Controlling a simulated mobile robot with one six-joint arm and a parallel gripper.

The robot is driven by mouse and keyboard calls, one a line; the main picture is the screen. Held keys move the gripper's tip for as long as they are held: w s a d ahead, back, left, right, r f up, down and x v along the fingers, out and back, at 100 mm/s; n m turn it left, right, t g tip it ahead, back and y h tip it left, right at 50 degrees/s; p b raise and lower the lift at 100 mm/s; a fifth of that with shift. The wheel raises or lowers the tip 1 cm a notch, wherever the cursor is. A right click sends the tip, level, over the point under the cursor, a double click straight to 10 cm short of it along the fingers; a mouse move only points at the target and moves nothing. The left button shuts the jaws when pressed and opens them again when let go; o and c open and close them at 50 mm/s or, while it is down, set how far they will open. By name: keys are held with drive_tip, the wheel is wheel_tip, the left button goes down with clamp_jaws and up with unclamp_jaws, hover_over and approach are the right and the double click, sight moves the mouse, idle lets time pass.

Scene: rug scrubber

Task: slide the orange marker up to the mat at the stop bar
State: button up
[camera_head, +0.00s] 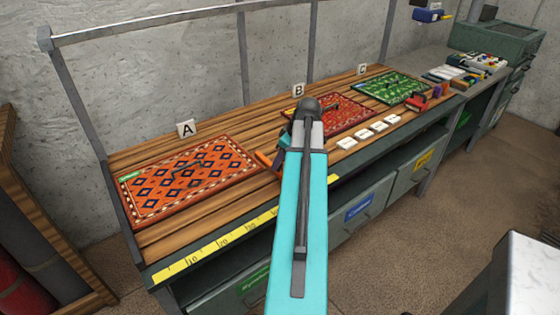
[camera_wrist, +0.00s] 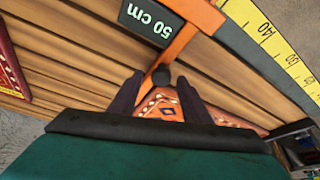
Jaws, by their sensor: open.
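The orange marker (camera_head: 265,161) lies on the slatted bench just right of the orange patterned mat at sign A (camera_head: 190,176). In the wrist view the marker (camera_wrist: 190,32) carries a dark "50 cm" label and a dark knob (camera_wrist: 160,77). My gripper (camera_wrist: 159,87) is open, its dark fingers on either side of the knob; I cannot tell whether they touch it. The mat (camera_wrist: 230,118) shows between and beside the fingers. Whether marker and mat touch is unclear. In the head view my arm hides most of my gripper. I cannot clearly identify the stop bar.
A red mat (camera_head: 348,119) and a green mat (camera_head: 393,88) lie farther right on the bench. White cards (camera_head: 364,136) line its front. A yellow ruler (camera_head: 225,238) runs along the front edge. A metal rail frame stands behind. Boxes and tools crowd the far right end.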

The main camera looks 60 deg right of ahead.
drive_tip(key=b+v, duration=0.2)
drive_tip(key=v, duration=1.1)
drive_tip(key=shift+r, duration=0.15)
idle(0.5)
